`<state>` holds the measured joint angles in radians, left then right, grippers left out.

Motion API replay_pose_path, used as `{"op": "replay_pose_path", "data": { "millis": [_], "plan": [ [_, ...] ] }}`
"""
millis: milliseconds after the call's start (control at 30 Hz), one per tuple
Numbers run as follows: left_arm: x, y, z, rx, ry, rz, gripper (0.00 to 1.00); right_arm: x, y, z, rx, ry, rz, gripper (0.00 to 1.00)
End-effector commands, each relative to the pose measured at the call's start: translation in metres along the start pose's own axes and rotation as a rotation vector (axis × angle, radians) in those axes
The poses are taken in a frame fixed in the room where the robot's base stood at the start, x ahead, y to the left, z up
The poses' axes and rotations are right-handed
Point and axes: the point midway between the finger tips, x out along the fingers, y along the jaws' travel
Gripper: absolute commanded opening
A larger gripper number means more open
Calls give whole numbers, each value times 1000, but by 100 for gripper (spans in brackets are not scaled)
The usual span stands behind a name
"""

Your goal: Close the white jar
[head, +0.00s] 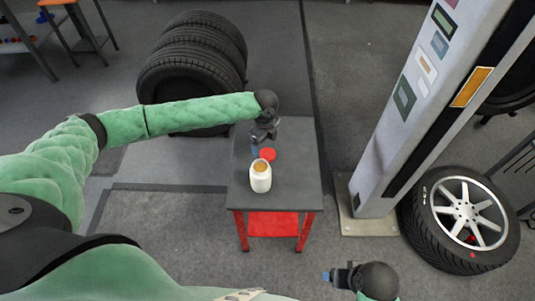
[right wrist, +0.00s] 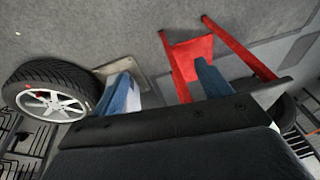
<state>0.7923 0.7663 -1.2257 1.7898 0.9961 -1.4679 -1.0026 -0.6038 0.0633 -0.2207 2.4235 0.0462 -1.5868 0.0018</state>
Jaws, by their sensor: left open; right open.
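The white jar (head: 260,180) stands upright on the small table (head: 296,178), its top open with orange-brown contents showing. A red lid (head: 267,154) is just behind the jar. My left gripper (head: 256,149) reaches in from the left above the table, its blue fingertips open beside the lid. I cannot tell whether they touch it. My right gripper (head: 327,276) is low at the front, well away from the table. In the right wrist view its blue fingers (right wrist: 165,92) are apart with nothing between them.
Stacked tyres (head: 192,75) stand behind my left arm. A tall grey machine column (head: 407,120) rises right of the table, with a wheel (head: 463,220) beside it. The table has red legs and a red lower shelf (head: 272,224). The tabletop around the jar is mostly clear.

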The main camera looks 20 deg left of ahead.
Motion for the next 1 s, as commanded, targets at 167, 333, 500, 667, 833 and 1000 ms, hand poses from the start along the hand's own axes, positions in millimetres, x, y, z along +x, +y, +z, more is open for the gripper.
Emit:
{"op": "replay_pose_path", "data": {
  "millis": [167,333,500,667,833,1000],
  "plan": [
    [0,0,0,0,0,-1,81,-1,0,-1,1,3,0,77],
    [5,-1,-1,0,0,1,81,-4,-2,-2,5,0,-3,77],
    [26,-6,-6,0,0,2,81,-16,-1,1,18,-28,6,77],
    [46,-6,-6,-1,-1,2,81,-29,5,4,28,-40,19,77],
    [53,-6,-6,0,-1,0,81,-29,11,8,32,-58,29,77],
    [53,-6,-6,0,-1,0,81,-27,11,8,29,-59,30,77]
  ]
}}
